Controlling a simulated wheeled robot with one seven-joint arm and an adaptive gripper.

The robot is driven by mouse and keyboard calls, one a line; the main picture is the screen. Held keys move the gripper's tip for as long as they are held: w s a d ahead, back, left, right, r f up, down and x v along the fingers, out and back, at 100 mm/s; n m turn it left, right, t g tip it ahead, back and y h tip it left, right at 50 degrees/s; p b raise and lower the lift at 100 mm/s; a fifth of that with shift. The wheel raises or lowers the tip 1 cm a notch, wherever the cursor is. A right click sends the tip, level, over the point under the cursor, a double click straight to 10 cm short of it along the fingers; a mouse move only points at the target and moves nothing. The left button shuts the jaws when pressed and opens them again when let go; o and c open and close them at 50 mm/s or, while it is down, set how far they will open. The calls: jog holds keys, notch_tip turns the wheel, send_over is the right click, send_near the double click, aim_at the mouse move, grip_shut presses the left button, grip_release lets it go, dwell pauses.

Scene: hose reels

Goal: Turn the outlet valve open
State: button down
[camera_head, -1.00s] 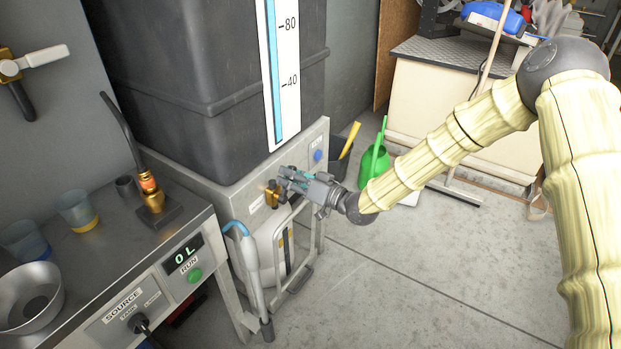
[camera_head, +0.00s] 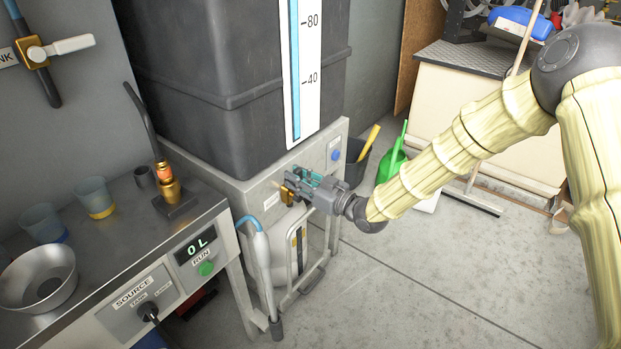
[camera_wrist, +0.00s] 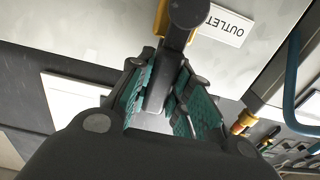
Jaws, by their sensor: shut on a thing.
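The outlet valve (camera_head: 287,194) is a small brass fitting on the grey panel under the big dark tank. In the wrist view, a grey lever handle (camera_wrist: 176,45) runs down from the brass valve body (camera_wrist: 160,16), beside an upside-down "OUTLET" label (camera_wrist: 224,24). My gripper (camera_head: 304,183) is at the valve, reaching in from the right. In the wrist view, its teal-padded fingers (camera_wrist: 167,75) are on either side of the lever and shut on it. The lever's exact angle is hard to tell in the head view, where the gripper covers it.
The dark tank (camera_head: 228,95) with a level gauge (camera_head: 302,75) stands above the panel. A hose wand (camera_head: 262,265) with a blue bend hangs to the left of the valve. A bench (camera_head: 120,215) with cups and a bowl is at left.

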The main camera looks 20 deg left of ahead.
jog(key=shift+d+f, duration=0.15)
jog(key=shift+f, duration=0.1)
jog(key=c, duration=1.3)
grip_release()
jog(key=shift+r, duration=0.1)
jog(key=v, duration=1.1)
jog(key=shift+s+d, duration=0.2)
jog(key=shift+d, duration=0.15)
